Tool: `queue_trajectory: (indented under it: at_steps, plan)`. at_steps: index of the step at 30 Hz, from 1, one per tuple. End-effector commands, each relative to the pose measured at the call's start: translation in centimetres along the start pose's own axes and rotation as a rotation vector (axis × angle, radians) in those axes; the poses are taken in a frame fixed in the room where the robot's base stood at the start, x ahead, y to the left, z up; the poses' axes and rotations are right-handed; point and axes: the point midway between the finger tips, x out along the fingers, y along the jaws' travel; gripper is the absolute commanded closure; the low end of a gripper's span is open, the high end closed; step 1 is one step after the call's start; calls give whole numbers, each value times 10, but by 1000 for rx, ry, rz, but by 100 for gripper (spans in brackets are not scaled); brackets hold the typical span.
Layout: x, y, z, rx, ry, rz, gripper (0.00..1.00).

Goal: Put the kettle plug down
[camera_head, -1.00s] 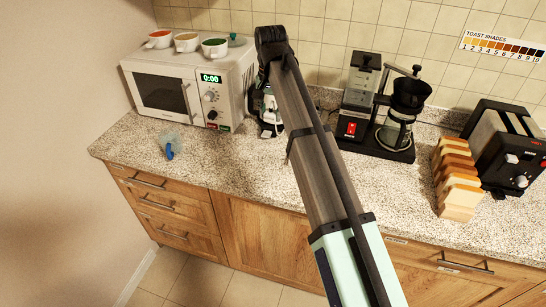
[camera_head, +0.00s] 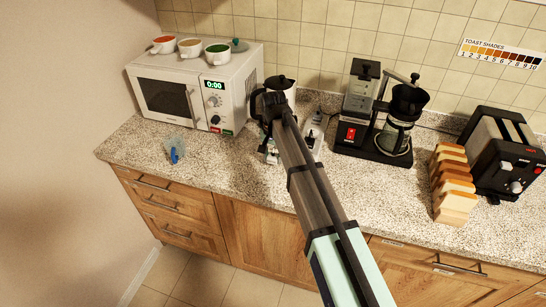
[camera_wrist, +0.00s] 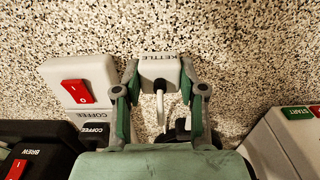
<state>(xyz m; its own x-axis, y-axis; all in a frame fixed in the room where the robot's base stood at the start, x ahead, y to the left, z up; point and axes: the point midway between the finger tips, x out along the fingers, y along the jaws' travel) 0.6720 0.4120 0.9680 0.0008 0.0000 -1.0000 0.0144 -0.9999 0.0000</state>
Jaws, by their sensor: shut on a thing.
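In the wrist view, my gripper (camera_wrist: 160,76) is shut on the kettle plug (camera_wrist: 158,68), a pale block marked KETTLE, with one finger on each side. Its pale cord (camera_wrist: 160,106) runs back between the fingers. The speckled counter (camera_wrist: 230,45) lies beneath; I cannot tell whether the plug touches it. In the head view, my gripper (camera_head: 270,154) is low over the counter between the microwave and the power strip, partly hidden by my arm. The kettle (camera_head: 281,83) stands behind it, mostly hidden.
The power strip (camera_wrist: 85,80) with a red switch and a COFFEE plug (camera_wrist: 94,131) is just left of my gripper in the wrist view. The microwave (camera_head: 195,88) and coffee maker (camera_head: 375,125) flank the spot.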

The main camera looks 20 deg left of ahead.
Motion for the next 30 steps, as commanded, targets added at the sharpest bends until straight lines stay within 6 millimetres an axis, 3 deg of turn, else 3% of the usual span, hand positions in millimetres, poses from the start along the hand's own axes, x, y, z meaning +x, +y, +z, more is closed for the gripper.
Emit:
queue_trajectory:
  at_steps: [5, 28, 29, 30]
  plan:
    - [14, 0, 0, 0, 0, 0, 100]
    - [26, 0, 0, 0, 0, 0, 100]
    - [26, 0, 0, 0, 0, 0, 56]
    - [26, 0, 0, 0, 0, 0, 42]
